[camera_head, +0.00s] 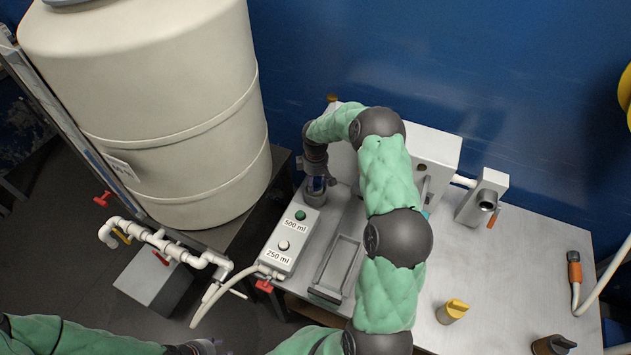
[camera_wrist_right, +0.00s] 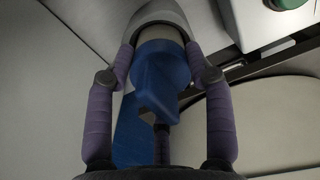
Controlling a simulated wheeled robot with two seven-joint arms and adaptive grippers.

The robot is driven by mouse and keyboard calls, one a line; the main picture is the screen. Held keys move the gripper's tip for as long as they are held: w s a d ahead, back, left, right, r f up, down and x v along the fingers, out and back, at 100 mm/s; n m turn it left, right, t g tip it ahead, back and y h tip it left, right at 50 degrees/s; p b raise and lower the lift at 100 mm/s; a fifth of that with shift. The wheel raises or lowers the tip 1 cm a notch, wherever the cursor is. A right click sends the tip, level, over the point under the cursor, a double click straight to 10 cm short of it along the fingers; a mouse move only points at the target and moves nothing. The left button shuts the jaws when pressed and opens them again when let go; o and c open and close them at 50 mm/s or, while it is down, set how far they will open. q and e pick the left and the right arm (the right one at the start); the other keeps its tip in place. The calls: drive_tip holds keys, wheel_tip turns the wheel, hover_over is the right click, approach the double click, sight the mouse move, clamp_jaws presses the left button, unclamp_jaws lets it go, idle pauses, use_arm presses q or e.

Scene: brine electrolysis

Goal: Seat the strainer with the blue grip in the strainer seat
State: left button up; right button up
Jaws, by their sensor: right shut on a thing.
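My right gripper (camera_head: 317,184) is at the back left of the bench, beyond the grey control box. In the right wrist view its purple fingers (camera_wrist_right: 160,62) are shut on the blue grip (camera_wrist_right: 160,82) of the strainer. A pale part at the far end of the grip meets a rounded grey rim (camera_wrist_right: 182,12). I cannot tell whether this rim is the strainer seat or how deep the strainer sits. In the head view the gripper and arm mostly hide the strainer. My left gripper (camera_head: 197,347) shows only partly at the bottom edge; its fingers are unclear.
The control box (camera_head: 278,250) has 500 ml and 250 ml buttons. A grey tray (camera_head: 330,292) lies right of it. A large cream tank (camera_head: 170,120) stands left. A yellow-topped piece (camera_head: 452,311) and a grey spout unit (camera_head: 478,200) stand right. The bench's right middle is clear.

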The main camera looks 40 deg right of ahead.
drive_tip(key=o, duration=1.4)
